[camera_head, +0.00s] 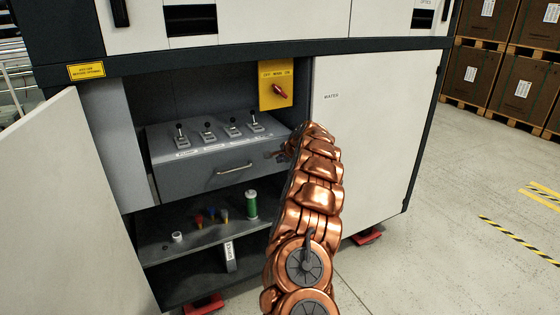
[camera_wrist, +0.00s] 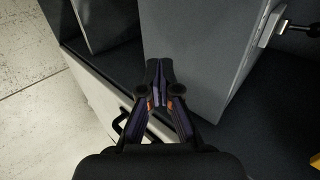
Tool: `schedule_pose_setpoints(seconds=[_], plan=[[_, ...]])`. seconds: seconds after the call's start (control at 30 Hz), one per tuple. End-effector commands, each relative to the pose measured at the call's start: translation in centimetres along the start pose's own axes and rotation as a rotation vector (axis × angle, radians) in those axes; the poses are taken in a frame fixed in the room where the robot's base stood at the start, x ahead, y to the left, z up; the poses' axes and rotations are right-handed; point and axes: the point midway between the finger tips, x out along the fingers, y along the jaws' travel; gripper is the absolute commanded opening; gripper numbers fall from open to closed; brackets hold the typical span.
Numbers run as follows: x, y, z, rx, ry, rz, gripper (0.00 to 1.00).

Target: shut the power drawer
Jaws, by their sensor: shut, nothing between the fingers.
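The power drawer (camera_head: 190,180) is a dark grey box inside the open cabinet bay, with a pale bar handle (camera_head: 235,168) on its front. Its top, with a row of black-knobbed switches (camera_head: 208,130), is exposed. I cannot tell exactly how far out it stands. My gripper (camera_head: 282,154) is at the drawer's right end, partly hidden by my copper arm. In the wrist view my gripper (camera_wrist: 158,78) is shut and empty, its tips close to a plain grey face of the drawer (camera_wrist: 195,50). Contact is not clear.
A yellow rotary-switch plate (camera_head: 276,84) is above right. An open white door (camera_head: 65,200) stands left; the closed WATER door (camera_head: 370,140) is right. The shelf below holds a green cylinder (camera_head: 252,204) and small coloured parts. Open floor (camera_head: 460,180) lies right.

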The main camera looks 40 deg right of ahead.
Motion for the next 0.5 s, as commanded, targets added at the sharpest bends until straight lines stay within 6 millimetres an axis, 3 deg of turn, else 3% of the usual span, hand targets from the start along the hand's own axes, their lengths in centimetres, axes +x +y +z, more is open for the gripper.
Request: schedule_pose_setpoints(seconds=[0.5], plan=[[-5.2,-0.1,-0.2,0.003,0.003,-0.005,0.00]])
